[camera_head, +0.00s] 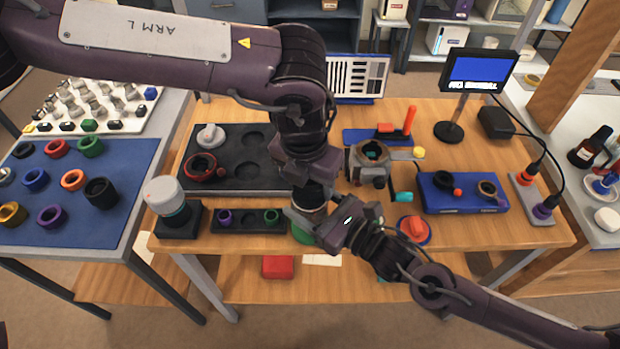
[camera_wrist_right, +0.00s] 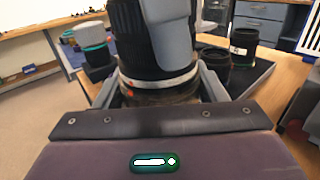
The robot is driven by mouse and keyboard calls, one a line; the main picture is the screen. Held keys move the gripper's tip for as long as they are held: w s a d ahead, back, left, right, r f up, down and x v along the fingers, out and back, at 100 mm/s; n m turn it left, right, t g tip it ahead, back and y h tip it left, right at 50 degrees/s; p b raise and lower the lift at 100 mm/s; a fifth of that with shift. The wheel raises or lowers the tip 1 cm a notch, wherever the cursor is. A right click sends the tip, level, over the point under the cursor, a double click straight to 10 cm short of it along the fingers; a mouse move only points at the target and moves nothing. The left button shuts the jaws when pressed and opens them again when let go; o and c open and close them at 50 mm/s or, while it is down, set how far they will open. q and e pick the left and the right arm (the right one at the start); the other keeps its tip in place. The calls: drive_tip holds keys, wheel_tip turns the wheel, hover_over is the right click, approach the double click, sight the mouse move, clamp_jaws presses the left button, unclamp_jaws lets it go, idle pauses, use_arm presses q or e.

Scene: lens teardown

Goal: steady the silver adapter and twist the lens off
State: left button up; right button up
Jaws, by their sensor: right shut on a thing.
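The black lens (camera_head: 312,190) stands upright under my left gripper (camera_head: 306,188) at the front middle of the bench. In the right wrist view the lens (camera_wrist_right: 130,40) rises above a silver adapter ring (camera_wrist_right: 160,83). A grey finger of my left gripper lies across the lens there; its other finger is hidden, so I cannot tell whether it is shut. My right gripper (camera_wrist_right: 159,90) is shut on the silver adapter, with one finger on each side. In the head view my right gripper (camera_head: 312,217) reaches the adapter from the lower right, above a green base (camera_head: 302,235).
A black tray (camera_head: 225,142) lies behind and left. A metal housing (camera_head: 371,160), a red knob (camera_head: 413,228) and a blue box (camera_head: 463,205) are right. The monitor (camera_head: 480,72) stands at the back.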

use_arm(q)
drive_tip(key=c, duration=0.5)
drive_tip(key=shift+o, duration=0.2)
drive_tip(key=shift+n, duration=1.3)
drive_tip(key=shift+n+y, duration=0.3)
drive_tip(key=shift+n, duration=0.6)
drive_tip(key=shift+a+n, duration=0.1)
drive_tip(key=shift+n, duration=0.3)
drive_tip(key=shift+n+y, duration=0.3)
drive_tip(key=shift+n, duration=1)
